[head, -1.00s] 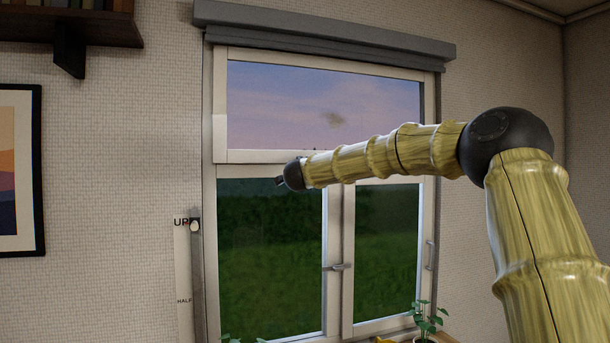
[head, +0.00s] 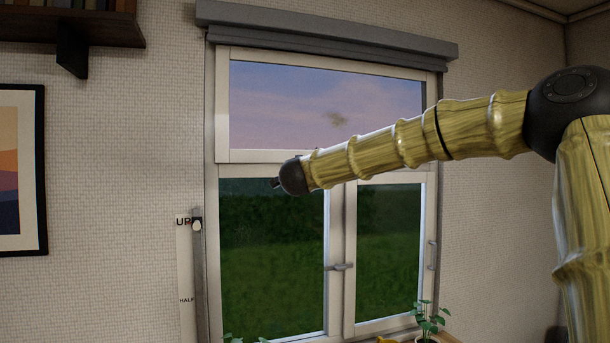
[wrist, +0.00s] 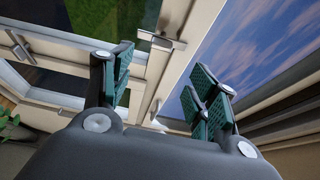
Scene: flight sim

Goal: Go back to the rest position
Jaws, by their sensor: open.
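My gripper shows in the wrist view (wrist: 163,95) with its two green-padded fingers spread apart and nothing between them. The window frame and glass lie beyond the fingers. In the head view my bamboo-like arm reaches in from the right. Its dark end (head: 279,181) is in front of the window (head: 341,190), near the bar below the upper pane. The fingers themselves are mostly hidden in the head view.
A slider (head: 197,225) on the wall strip left of the window is at the "UP" mark. The roller shutter box (head: 330,42) is above the window. Window handles (head: 340,267) and a potted plant (head: 428,322) are near. A picture (head: 20,170) and shelf (head: 75,25) are at left.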

